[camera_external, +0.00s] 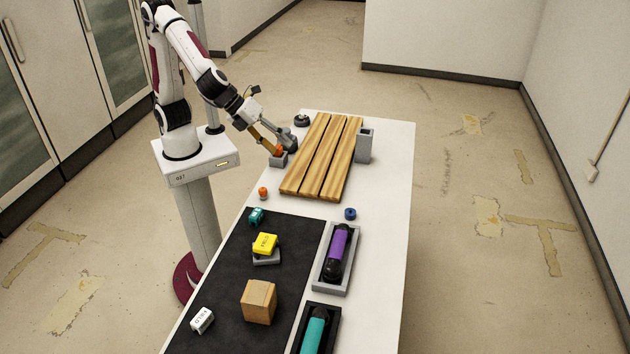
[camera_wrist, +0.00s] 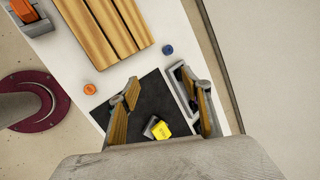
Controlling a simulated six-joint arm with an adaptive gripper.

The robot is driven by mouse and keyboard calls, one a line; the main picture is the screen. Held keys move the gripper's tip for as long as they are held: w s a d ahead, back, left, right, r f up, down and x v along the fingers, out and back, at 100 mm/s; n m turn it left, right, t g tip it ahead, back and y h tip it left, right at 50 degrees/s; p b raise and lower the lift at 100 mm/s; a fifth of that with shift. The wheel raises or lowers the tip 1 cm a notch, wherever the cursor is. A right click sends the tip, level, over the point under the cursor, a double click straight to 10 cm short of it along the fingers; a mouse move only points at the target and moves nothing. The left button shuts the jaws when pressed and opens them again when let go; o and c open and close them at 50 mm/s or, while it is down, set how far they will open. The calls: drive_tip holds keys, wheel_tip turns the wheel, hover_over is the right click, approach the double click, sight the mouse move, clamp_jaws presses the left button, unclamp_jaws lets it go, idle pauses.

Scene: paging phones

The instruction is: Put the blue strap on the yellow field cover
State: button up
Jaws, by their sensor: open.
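The blue strap (camera_external: 350,214) is a small dark-blue roll on the white tabletop, right of the wooden slats' near end. It also shows in the wrist view (camera_wrist: 167,49), beyond my fingertips. The yellow field cover (camera_external: 265,243) is a small yellow block with dark lettering, sitting on a grey piece on the black mat. In the wrist view the yellow field cover (camera_wrist: 162,130) shows between my fingers. My gripper (camera_external: 283,147) is open and empty, above the table's left side near the slats. Its fingers (camera_wrist: 160,78) are spread wide, apart from the strap and the cover.
A wooden slatted board (camera_external: 322,160) fills the table's far part. A grey holder with an orange item (camera_external: 279,158) and an orange roll (camera_external: 263,193) are at left. A box (camera_external: 259,302), teal piece (camera_external: 256,216), white piece (camera_external: 202,320) and purple device (camera_external: 338,252) stand nearer.

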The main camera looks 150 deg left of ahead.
drive_tip(key=w+a+f+m+y, duration=0.1)
drive_tip(key=w+a+f+m, duration=0.5)
drive_tip(key=w+a+f, duration=0.2)
drive_tip(key=m, duration=0.6)
approach(352, 214)
drive_tip(key=shift+a+f, duration=0.35)
drive_tip(key=shift+x, duration=1.3)
drive_tip(key=shift+w, duration=0.1)
drive_tip(key=shift+x, duration=2.6)
drive_tip(key=shift+d, duration=0.1)
drive_tip(key=c, duration=0.9)
drive_tip(key=shift+c, duration=0.2)
